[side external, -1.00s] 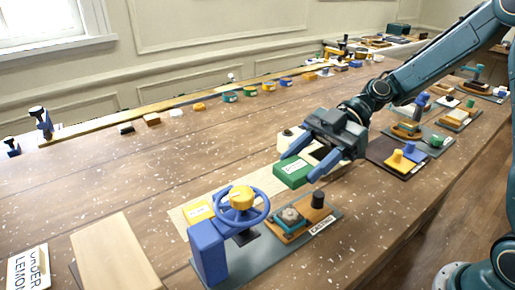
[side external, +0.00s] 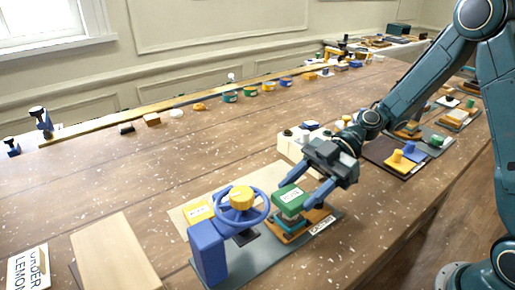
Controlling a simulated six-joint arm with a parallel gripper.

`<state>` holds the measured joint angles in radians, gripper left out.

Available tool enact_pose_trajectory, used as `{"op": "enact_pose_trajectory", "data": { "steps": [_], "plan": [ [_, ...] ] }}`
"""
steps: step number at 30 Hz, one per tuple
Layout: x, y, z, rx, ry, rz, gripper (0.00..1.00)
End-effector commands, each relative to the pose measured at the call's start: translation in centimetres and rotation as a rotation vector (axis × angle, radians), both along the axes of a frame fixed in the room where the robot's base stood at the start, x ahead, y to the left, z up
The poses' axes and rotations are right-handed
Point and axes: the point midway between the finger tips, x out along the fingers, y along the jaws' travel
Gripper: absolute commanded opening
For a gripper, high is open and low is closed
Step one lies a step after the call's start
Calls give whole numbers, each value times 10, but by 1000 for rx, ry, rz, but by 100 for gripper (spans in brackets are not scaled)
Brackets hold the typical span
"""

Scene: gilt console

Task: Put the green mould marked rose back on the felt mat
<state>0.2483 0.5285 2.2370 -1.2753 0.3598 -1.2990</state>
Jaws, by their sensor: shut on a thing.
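My gripper (side external: 302,193) is shut on a green mould (side external: 290,194) with a white label on top; the label's word is too small to read. The mould is over the teal block (side external: 292,226) on an orange-brown board (side external: 318,217), right of the blue handwheel. I cannot tell whether it touches what is below. A flat beige mat (side external: 180,218), which looks like the felt mat, lies behind the handwheel. Part of the mat is hidden by the wheel and the held mould.
The blue handwheel (side external: 251,220) with a yellow hub stands close left of the held mould. A white box (side external: 291,149) is behind my gripper. A dark tray (side external: 385,158) with yellow and blue pieces lies at right. A pale board (side external: 115,255) lies at front left.

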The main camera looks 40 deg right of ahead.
Motion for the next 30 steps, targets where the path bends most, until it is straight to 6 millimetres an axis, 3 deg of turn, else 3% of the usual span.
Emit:
{"op": "enact_pose_trajectory", "data": {
  "steps": [8,22,23,24,26,30],
  "plan": [
    [-1,0,-27,1,3,0,23],
    [0,0,-31,0,1,0,23],
    [0,0,-31,0,1,0,54],
    [0,0,-31,0,0,0,62],
    [0,0,-31,0,0,0,72],
    [0,0,-31,0,0,0,72]
  ]
}}
